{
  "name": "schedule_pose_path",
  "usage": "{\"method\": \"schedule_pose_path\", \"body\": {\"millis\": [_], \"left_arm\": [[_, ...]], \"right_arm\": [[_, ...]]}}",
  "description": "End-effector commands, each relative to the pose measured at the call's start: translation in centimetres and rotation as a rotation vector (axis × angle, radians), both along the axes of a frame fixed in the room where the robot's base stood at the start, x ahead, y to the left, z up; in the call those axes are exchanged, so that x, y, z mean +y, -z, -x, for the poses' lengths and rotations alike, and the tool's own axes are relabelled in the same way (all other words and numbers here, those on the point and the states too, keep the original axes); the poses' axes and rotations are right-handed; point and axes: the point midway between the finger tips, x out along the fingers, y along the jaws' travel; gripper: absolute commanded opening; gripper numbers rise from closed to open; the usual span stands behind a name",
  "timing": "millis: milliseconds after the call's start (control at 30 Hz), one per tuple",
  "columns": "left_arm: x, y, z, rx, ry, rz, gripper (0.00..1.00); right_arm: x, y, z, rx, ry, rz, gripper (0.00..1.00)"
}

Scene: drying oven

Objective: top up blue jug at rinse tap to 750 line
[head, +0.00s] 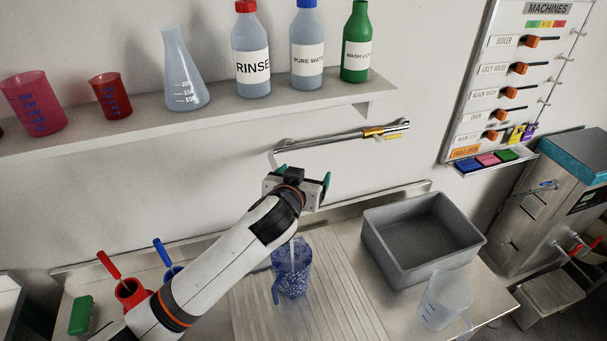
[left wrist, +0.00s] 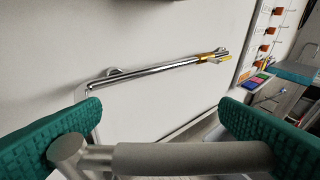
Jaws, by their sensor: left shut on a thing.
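The blue jug (head: 290,282) stands upright on the ribbed draining board (head: 250,308), below my left gripper (head: 305,178). It is translucent with a speckled look, and its handle is on the left. A thin pale stream runs down into its mouth. I cannot read its lines or its level. In the left wrist view, a grey metal tap lever (left wrist: 190,158) lies across between the teal fingers, and my left gripper is shut on it. The rest of the tap is hidden behind my arm in the head view. My right gripper is not in view.
A grey basin (head: 375,240) and a clear jug (head: 443,300) stand right of the board. A red container (head: 130,292) is at the left. A wall rail (head: 340,139) runs behind, under a shelf (head: 200,119) with bottles, a flask and red beakers.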

Motion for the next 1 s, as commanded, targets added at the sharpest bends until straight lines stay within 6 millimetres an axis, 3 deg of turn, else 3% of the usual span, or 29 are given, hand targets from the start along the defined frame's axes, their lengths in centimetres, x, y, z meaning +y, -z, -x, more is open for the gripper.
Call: {"method": "schedule_pose_path", "body": {"millis": [633, 1000], "left_arm": [[0.1, 0.0, 1.0, 0.004, 0.244, -0.005, 0.62], [0.0, 0.2, 1.2, 0.003, 0.285, -0.003, 0.62]], "right_arm": [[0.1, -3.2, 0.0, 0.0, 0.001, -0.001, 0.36], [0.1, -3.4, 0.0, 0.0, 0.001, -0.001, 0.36]]}}
